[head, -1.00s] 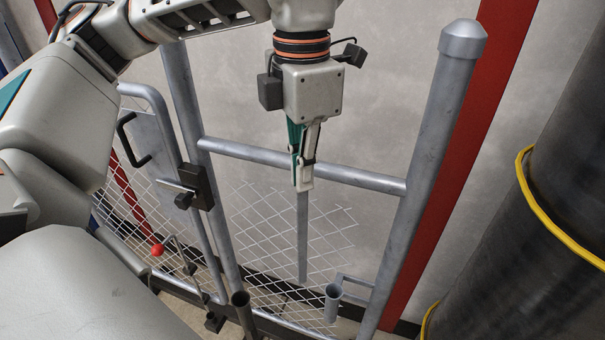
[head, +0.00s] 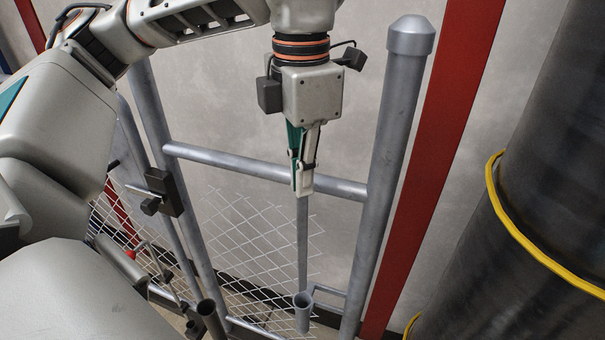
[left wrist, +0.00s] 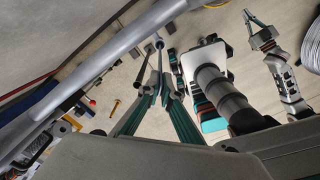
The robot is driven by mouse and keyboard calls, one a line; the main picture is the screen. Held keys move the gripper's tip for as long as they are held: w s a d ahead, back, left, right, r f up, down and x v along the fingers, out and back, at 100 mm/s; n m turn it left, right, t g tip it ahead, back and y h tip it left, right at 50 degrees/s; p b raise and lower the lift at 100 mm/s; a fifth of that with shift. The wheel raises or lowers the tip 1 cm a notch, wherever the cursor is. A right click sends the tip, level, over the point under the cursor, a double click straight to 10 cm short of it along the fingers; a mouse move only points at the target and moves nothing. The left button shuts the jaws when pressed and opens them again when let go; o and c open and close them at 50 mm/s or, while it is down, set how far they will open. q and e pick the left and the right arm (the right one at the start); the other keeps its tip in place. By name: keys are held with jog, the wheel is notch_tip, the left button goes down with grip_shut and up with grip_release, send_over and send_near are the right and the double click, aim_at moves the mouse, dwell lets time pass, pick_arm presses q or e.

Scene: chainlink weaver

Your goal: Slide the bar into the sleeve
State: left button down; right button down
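My left gripper (head: 303,188) is shut on the upper end of a thin grey bar (head: 303,240), which hangs straight down. The sleeve (head: 303,316) is a short, upright grey tube with an open top, held by a bracket beside the right gate post. In the head view the bar's lower end meets the sleeve's rim; I cannot tell whether it is inside, above or behind it. In the left wrist view my left fingers (left wrist: 160,90) close together, with thin rods beyond them. My right gripper (left wrist: 255,24) shows at the upper right there, too small to judge.
The post (head: 392,150) and crossbar (head: 265,171) stand close behind the gripper, with wire mesh (head: 235,245) below. A second dark open tube (head: 208,318) is left of the sleeve. A latch block (head: 163,193) is further left. A large dark cylinder (head: 530,240) fills the right.

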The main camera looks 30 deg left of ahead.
aim_at(303, 233)
pick_arm(q)
notch_tip(303, 233, down, 7)
jog(key=b, duration=0.5)
jog(key=shift+f, duration=0.15)
notch_tip(303, 233, down, 4)
jog(key=shift+r+b, duration=0.2)
jog(key=shift+b, duration=1.05)
jog(key=shift+f, duration=0.5)
jog(key=c, duration=2.2)
grip_release()
jog(key=shift+c, duration=0.2)
jog(key=shift+o, duration=0.3)
jog(key=shift+f, duration=0.1)
notch_tip(303, 233, up, 12)
jog(key=shift+b, duration=0.3)
